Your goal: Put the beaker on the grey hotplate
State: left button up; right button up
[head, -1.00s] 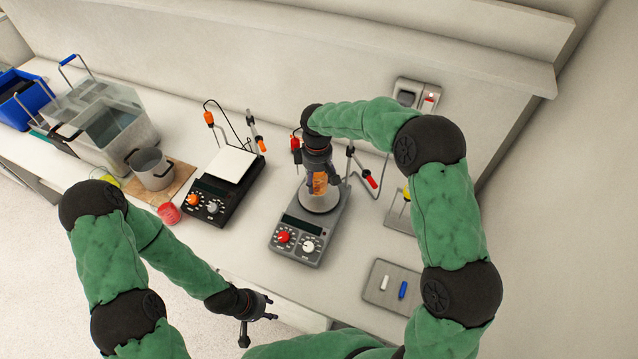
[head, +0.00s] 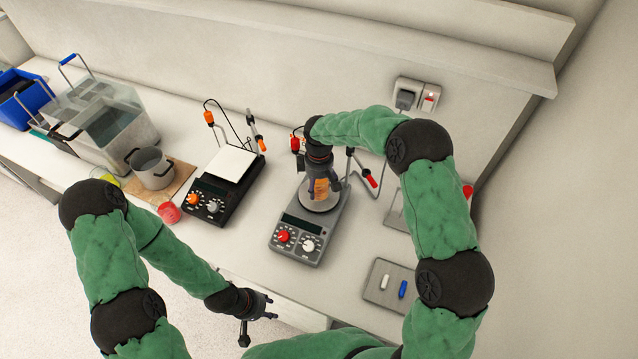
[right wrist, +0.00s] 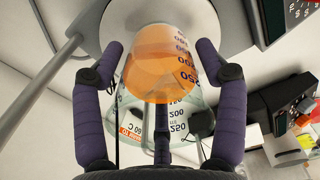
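The clear beaker with orange liquid (head: 321,188) is over the round light plate of the grey hotplate (head: 297,237). My right gripper (head: 320,181) is shut on it from above and behind. My left gripper (head: 261,323) is open and empty in front of the bench edge.
A black hotplate with a white square top (head: 232,164) stands left of the grey one. A pot (head: 151,168), a water bath (head: 105,120) and a red-capped item (head: 169,212) are further left. A tray with two stir bars (head: 380,287) lies right. Stand rods flank the hotplate.

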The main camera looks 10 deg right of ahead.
jog(key=shift+r, duration=0.15)
jog(key=shift+r, duration=0.35)
notch_tip(320, 180, up, 11)
jog(key=shift+r, duration=0.2)
dwell(2.2)
